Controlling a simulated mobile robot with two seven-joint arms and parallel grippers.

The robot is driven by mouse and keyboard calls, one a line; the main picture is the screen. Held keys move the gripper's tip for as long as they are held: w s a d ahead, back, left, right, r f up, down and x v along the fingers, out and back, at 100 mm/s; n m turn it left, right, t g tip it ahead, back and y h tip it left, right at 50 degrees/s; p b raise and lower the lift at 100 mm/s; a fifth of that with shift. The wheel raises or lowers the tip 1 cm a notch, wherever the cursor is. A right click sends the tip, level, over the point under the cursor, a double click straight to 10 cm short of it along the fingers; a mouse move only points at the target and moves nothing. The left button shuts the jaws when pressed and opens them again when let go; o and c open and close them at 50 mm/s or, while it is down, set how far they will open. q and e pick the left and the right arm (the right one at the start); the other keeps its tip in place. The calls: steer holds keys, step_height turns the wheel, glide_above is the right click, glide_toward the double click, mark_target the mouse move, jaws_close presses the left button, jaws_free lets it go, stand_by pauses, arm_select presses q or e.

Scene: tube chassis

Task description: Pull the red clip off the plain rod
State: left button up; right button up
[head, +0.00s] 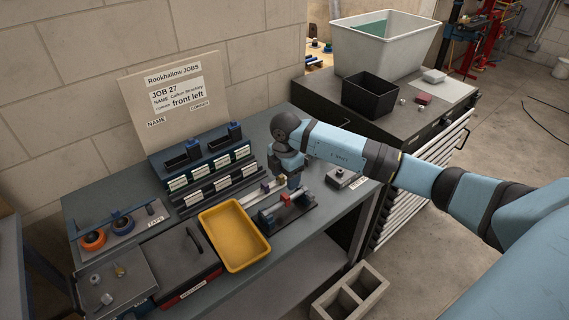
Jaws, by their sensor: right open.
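A small red clip (286,198) sits on a rod in a low dark fixture (290,213) near the front of the workbench. The rod is too small here to tell whether it is plain. My right gripper (293,184) points down just behind and above the red clip. It is open, and its fingers look empty. I cannot tell whether a finger touches the clip. My left gripper is out of view.
A yellow tray (232,262) stands left of the fixture, with labelled racks (208,172) behind it. A pale strip with small blocks lies behind the fixture. A small grey box (341,178) stands to its right. A black bin (369,94) is on the cabinet.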

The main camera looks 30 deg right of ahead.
mark_target(285, 195)
step_height(285, 195, down, 7)
steer(key=shift+a+f+p, duration=0.1)
steer(key=shift+f+p, duration=0.1)
steer(key=shift+p, duration=0.35)
steer(key=shift+f, duration=0.7)
steer(key=shift+c, duration=0.4)
jaws_close()
steer(key=shift+r, duration=0.25)
steer(key=shift+r+p, duration=1.45)
steer(key=shift+r, duration=0.2)
steer(key=shift+r+p, duration=0.7)
steer(key=shift+r, duration=0.6)
